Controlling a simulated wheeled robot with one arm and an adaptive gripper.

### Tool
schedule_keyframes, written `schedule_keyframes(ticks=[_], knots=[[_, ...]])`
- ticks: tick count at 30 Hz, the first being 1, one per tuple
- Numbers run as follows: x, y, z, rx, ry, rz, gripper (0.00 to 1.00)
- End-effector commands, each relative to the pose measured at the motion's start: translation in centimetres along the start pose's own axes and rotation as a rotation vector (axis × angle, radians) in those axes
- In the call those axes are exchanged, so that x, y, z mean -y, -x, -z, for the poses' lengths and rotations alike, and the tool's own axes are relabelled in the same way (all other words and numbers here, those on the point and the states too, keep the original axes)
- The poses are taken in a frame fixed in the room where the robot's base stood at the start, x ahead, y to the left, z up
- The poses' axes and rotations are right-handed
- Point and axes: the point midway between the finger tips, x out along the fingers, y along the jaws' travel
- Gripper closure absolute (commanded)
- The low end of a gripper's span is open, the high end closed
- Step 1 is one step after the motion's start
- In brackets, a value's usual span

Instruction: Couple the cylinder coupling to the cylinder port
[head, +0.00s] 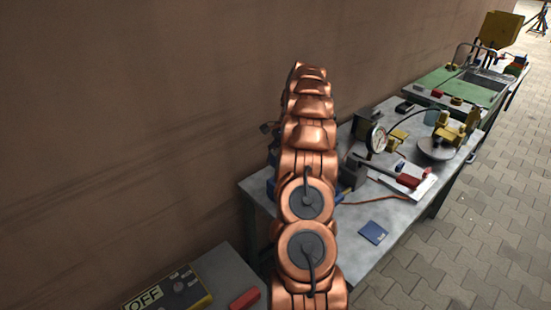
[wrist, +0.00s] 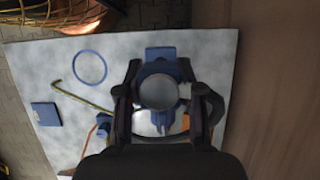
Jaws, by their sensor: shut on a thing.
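In the wrist view my gripper (wrist: 163,100) is over a grey bench, with a dark finger on each side. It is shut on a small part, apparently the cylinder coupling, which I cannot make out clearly. A blue cylinder with a round grey face (wrist: 158,91) shows between the fingers, with a blue block behind it. A pale curved surface and a bit of orange show closer to the palm. I cannot pick out the cylinder port or tell whether anything touches it. In the head view my copper arm hides the gripper and the cylinder.
The bench also bears a blue ring (wrist: 90,67), a yellow hooked rod (wrist: 78,97) and a blue booklet (wrist: 45,114). In the head view, a pressure gauge (head: 377,139) and a red-handled tool (head: 408,181) stand right of my arm. A brown wall borders the left.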

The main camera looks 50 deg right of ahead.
Motion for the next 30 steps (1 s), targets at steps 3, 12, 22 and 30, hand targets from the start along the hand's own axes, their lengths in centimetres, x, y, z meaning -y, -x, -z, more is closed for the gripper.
schedule_keyframes(ticks=[3, 12, 22, 30], knots=[[0.0, 0.0, 0.0, 0.0, 0.0, 0.0, 0.94], [0.0, -1.0, 0.4, 0.0, 0.0, 0.0, 0.94], [-0.1, -3.4, 1.3, 0.002, 0.0, -0.002, 0.94], [0.1, -5.0, 2.0, 0.0, 0.001, 0.0, 0.94]])
